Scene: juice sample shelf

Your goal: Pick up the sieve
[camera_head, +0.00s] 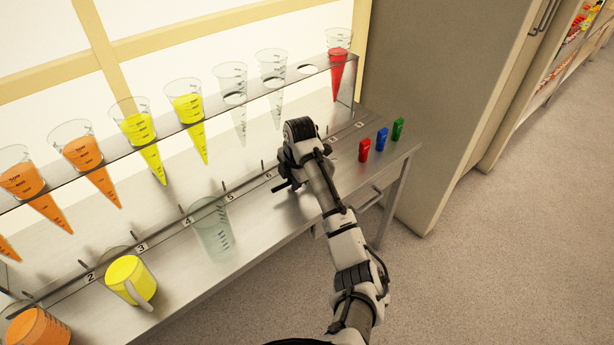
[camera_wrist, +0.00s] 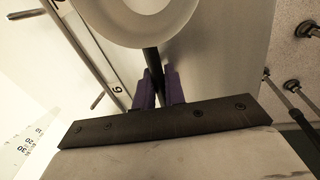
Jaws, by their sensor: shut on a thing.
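In the wrist view the sieve (camera_wrist: 145,32) shows as a pale round rim at the top, cut off by the picture edge. Its dark handle (camera_wrist: 152,62) runs down between the two purple fingers of my gripper (camera_wrist: 159,80), which is shut on it. The sieve is over the metal counter near the slot marked 6. In the head view my arm's end is above the right part of the counter and hides the sieve. Whether the sieve touches the counter cannot be told.
A metal rack (camera_head: 205,108) holds orange, yellow, clear and red cones behind. On the counter (camera_head: 265,230) stand a clear beaker (camera_head: 212,228), a yellow jug (camera_head: 128,280) and an orange container (camera_head: 38,328). Red (camera_head: 364,150), blue (camera_head: 381,139) and green (camera_head: 398,129) items stand right.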

